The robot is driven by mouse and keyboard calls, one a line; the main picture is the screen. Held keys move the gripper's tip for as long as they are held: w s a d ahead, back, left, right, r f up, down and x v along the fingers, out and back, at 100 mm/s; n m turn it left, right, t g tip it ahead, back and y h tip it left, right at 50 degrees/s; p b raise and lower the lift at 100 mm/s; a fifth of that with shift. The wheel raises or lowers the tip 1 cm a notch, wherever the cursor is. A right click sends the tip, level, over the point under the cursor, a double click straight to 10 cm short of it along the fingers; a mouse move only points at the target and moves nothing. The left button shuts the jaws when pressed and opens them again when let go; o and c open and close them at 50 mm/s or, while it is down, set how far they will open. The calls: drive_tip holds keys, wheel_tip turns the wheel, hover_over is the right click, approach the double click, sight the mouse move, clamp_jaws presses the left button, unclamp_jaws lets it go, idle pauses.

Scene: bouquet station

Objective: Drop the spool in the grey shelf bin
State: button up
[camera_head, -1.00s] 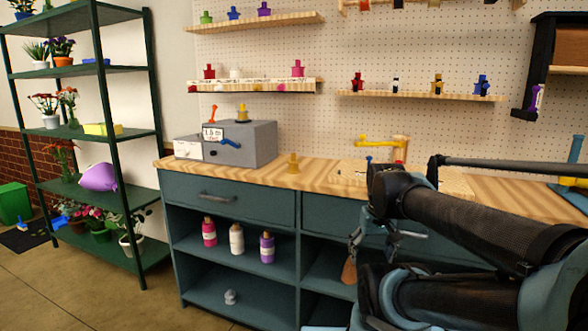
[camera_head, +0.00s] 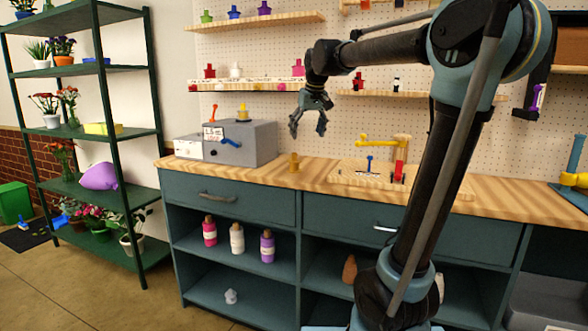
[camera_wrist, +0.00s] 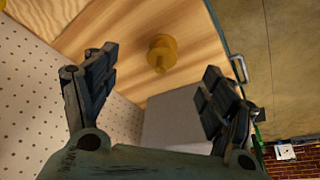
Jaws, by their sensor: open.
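The ochre-yellow spool (camera_head: 294,162) stands upright on the wooden counter, just right of the grey box. My gripper (camera_head: 308,128) is above the counter, above and slightly right of the spool, fingers spread and pointing down. In the wrist view the spool (camera_wrist: 161,54) shows between and beyond the open fingers of my gripper (camera_wrist: 158,66), with nothing between them. A similar yellow spool-like piece (camera_head: 243,113) sits on top of the grey box.
A small white box (camera_head: 188,147) stands left of the grey box. A wooden board with a yellow-handled stand (camera_head: 384,141) is to the right. Pegboard shelves with coloured spools are behind. Bottles (camera_head: 237,239) stand in the cabinet below. A green rack (camera_head: 90,75) is left.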

drive_tip(key=w+a+r, duration=0.2)
drive_tip(key=a, duration=0.1)
approach(295, 157)
drive_tip(key=x, duration=0.7)
drive_tip(key=shift+w+a, duration=0.35)
drive_tip(key=shift+w, duration=0.05)
drive_tip(key=f, duration=0.4)
drive_tip(key=shift+w+d, duration=0.2)
drive_tip(key=shift+w, duration=0.2)
drive_tip(key=shift+w+a+f, duration=0.15)
drive_tip(key=shift+w+f, duration=0.1)
drive_tip(key=shift+f, duration=0.4)
drive_tip(key=c, duration=1.3)
drive_tip(key=shift+o, duration=0.2)
